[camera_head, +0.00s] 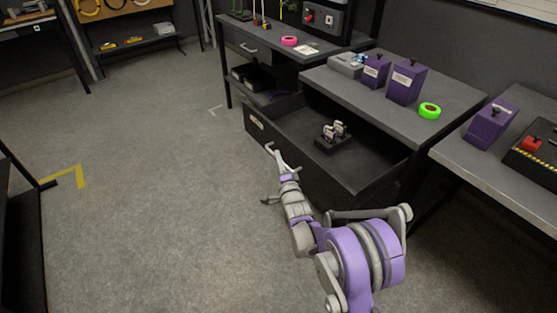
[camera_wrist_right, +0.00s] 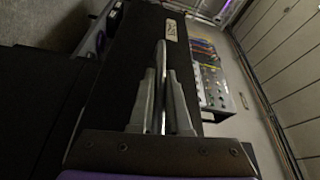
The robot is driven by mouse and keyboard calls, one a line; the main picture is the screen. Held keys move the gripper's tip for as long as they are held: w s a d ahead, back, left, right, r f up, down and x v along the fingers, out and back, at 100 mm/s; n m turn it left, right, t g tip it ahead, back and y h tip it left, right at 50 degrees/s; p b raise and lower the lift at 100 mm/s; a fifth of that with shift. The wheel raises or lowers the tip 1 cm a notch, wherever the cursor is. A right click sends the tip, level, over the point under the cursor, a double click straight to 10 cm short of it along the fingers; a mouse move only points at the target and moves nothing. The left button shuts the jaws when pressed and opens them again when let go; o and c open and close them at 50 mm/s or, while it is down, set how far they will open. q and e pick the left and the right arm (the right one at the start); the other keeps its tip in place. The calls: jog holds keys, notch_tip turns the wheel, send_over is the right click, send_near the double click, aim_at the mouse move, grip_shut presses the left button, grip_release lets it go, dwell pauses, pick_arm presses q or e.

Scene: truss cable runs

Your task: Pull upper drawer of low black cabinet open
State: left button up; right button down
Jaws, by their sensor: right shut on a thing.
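The low black cabinet (camera_head: 455,92) has a grey top and stands right of centre in the head view. Its upper drawer (camera_head: 376,156) is pulled well out, with its inside showing. The black drawer front (camera_head: 283,152) faces left and carries a small label. My right gripper (camera_head: 277,158) is at that front, shut on the drawer handle. In the right wrist view the pale handle bar (camera_wrist_right: 161,60) runs between the two grey fingers of the gripper (camera_wrist_right: 162,78). The lower part of the cabinet is mostly hidden. My left gripper is not in view.
A small black holder with metal pieces (camera_head: 334,134) sits in the drawer. Purple boxes (camera_head: 406,82) and a green tape roll (camera_head: 430,111) stand on the cabinet top. A bench (camera_head: 480,165) adjoins on the right. The floor (camera_head: 160,190) to the left is clear.

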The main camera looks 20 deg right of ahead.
jog(key=c, duration=0.9)
grip_release()
jog(key=s, duration=0.7)
jog(key=s+p, duration=0.1)
jog(key=s, duration=0.2)
jog(key=shift+s+a+f, duration=0.2)
jog(key=shift+s+f, duration=0.2)
